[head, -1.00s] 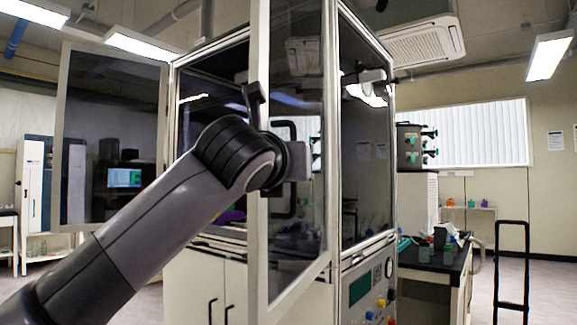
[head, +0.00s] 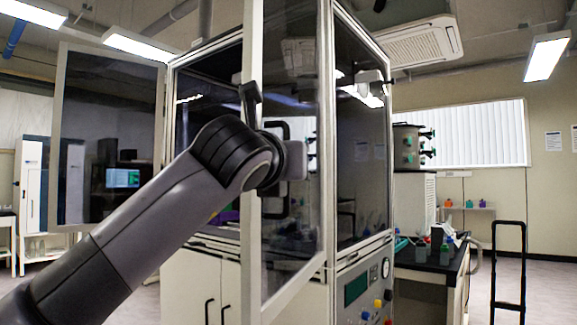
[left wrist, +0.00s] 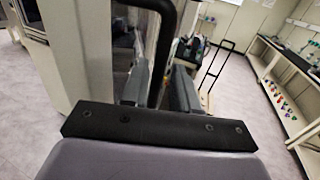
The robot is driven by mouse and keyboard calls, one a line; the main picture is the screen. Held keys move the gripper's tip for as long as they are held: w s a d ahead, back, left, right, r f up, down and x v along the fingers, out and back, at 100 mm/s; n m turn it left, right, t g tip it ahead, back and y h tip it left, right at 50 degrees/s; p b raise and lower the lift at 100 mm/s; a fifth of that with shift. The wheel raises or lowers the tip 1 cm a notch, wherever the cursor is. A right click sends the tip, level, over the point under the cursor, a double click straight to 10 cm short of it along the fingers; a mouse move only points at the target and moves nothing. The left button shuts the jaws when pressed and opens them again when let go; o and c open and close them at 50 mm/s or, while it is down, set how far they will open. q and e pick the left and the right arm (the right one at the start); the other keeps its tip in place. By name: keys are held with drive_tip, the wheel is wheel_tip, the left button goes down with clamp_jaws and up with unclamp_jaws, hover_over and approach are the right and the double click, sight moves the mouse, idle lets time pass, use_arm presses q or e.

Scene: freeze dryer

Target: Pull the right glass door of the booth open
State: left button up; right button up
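The right glass door (head: 292,215) of the booth stands swung outward, partly open. Its pale frame edge is towards me and its right side is at the booth's front post. A black bar handle (head: 287,128) is on this door, and it also shows as a dark bar in the left wrist view (left wrist: 166,42). My left gripper (head: 291,160) is at the handle, partly hidden behind the door frame and my wrist. In the left wrist view, my left gripper's fingers (left wrist: 158,90) lie on both sides of the bar, closed on it. My right gripper is out of view.
The booth's left glass door (head: 108,140) stands open at the left. A control panel with coloured buttons (head: 366,290) is on the booth's right side. A dark-topped bench (head: 440,258) and a black-handled cart (head: 509,265) stand to the right. Floor is free between them.

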use_arm(q)
drive_tip(key=shift+f, duration=0.1)
drive_tip(key=b+v, duration=0.2)
drive_tip(key=v, duration=0.5)
idle(0.4)
idle(0.4)
